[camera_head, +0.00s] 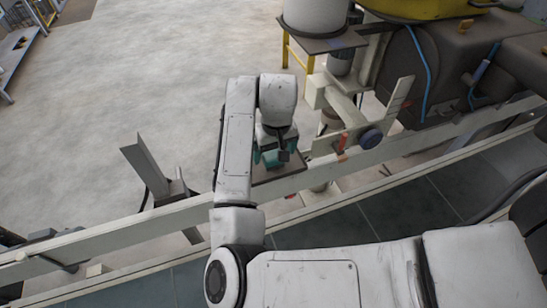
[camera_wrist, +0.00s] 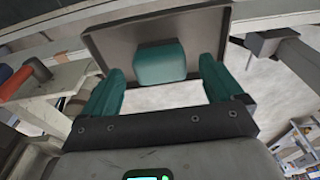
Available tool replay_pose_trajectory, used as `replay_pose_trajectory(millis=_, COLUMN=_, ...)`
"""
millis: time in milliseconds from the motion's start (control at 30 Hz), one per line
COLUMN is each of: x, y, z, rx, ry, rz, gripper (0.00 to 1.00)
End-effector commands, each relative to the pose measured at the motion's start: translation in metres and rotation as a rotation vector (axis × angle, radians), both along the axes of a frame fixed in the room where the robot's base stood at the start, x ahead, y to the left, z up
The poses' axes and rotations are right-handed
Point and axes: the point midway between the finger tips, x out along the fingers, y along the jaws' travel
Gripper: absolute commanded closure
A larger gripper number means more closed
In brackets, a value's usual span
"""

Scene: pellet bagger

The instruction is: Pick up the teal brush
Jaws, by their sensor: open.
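A teal block with rounded edges, which I take as the teal brush (camera_wrist: 160,63), lies on a small brown tray (camera_wrist: 205,28) in the wrist view. No bristles show. My gripper (camera_wrist: 161,76) is open, with one teal finger on each side of the block and visible gaps between. The fingers point at the tray; I cannot tell how far above the block they are. In the head view my gripper (camera_head: 270,158) points down over the tray (camera_head: 284,184), and the brush cannot be told apart from the teal fingers.
A pale rail (camera_head: 120,232) runs past the tray. A bracket with an orange-red part (camera_head: 342,143) and a dark knob (camera_head: 371,139) stands close on the right. A grey upright plate (camera_head: 146,166) stands to the left. Bare concrete floor (camera_head: 130,70) lies beyond.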

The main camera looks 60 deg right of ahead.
Motion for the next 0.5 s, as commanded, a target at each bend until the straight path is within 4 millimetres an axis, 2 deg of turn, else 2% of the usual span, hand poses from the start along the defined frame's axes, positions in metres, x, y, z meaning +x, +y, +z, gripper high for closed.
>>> replay_pose_trajectory(millis=100, x=0.002, y=0.0, z=-0.015, rx=0.001, ry=0.002, rz=0.0, gripper=0.06)
replay_pose_trajectory(millis=200, x=0.003, y=-0.001, z=-0.022, rx=0.001, ry=-0.001, rz=-0.001, gripper=0.06)
replay_pose_trajectory(millis=467, x=0.003, y=-0.001, z=-0.025, rx=0.0, ry=-0.001, rz=-0.001, gripper=0.06)
replay_pose_trajectory(millis=500, x=0.003, y=-0.001, z=-0.024, rx=0.0, ry=-0.001, rz=-0.001, gripper=0.1)
